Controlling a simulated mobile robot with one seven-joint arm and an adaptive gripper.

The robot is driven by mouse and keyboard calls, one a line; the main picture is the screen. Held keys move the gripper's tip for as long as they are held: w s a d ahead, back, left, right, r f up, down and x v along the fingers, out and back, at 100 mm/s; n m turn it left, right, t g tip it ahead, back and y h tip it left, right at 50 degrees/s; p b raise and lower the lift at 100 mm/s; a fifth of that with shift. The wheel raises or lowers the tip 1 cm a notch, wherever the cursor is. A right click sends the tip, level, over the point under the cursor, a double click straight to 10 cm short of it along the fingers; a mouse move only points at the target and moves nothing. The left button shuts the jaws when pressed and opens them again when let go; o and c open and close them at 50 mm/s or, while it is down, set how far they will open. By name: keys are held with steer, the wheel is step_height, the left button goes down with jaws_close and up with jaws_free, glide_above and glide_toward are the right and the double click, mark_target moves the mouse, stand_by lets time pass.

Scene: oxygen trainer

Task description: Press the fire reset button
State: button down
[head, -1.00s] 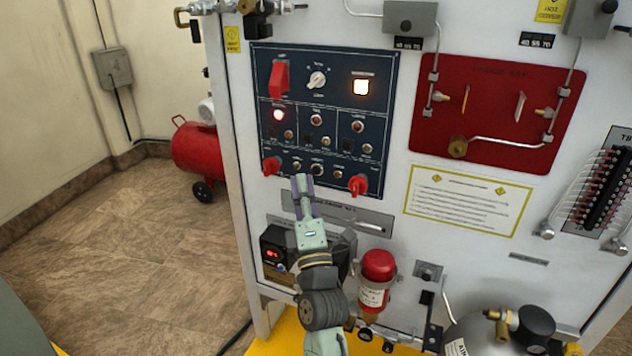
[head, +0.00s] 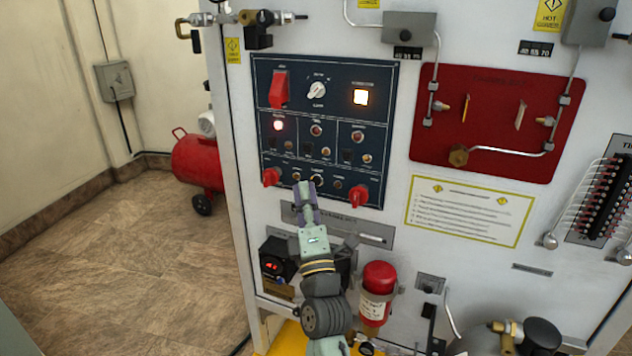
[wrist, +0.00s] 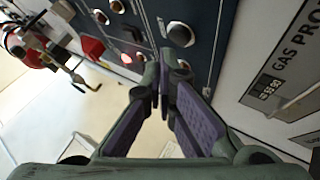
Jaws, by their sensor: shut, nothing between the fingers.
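The dark blue control panel (head: 325,68) is on the white cabinet front in the head view. It carries lamps, switches and a bottom row of small round buttons (head: 317,180). The labels are too small to read, so I cannot tell which one is the fire reset button. My gripper (head: 305,186) is shut and empty, its tips at the lower edge of the panel just below that row. In the wrist view the closed fingertips (wrist: 160,88) are close to the panel (wrist: 203,45), and a round button (wrist: 180,34) shows beyond them. Contact cannot be told.
Red knobs (head: 271,177) and (head: 358,196) flank the bottom row. A red bottle (head: 377,290) hangs below right. A red tank (head: 195,163) stands on the floor at left.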

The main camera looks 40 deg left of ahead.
steer(key=shift+w+b, duration=0.15)
steer(key=shift+b, duration=0.2)
stand_by(0.4)
steer(key=shift+w+a+b, duration=0.1)
steer(key=shift+w+b, duration=0.2)
steer(key=shift+b, duration=0.05)
steer(key=shift+w+a+b, duration=0.1)
steer(key=shift+w+b, duration=0.25)
steer(key=shift+b, duration=0.1)
stand_by(0.6)
steer(key=shift+s, duration=0.15)
steer(key=shift+s+d, duration=0.25)
steer(key=shift+s, duration=0.35)
steer(key=shift+s+d+p, duration=0.2)
steer(key=shift+s+p, duration=0.25)
steer(key=shift+s, duration=0.35)
steer(key=shift+s+d+p, duration=0.15)
steer(key=shift+s+p, duration=0.3)
steer(key=shift+s, duration=0.4)
steer(key=shift+s+d+p, duration=0.2)
steer(key=shift+s+p, duration=0.25)
steer(key=shift+s, duration=0.35)
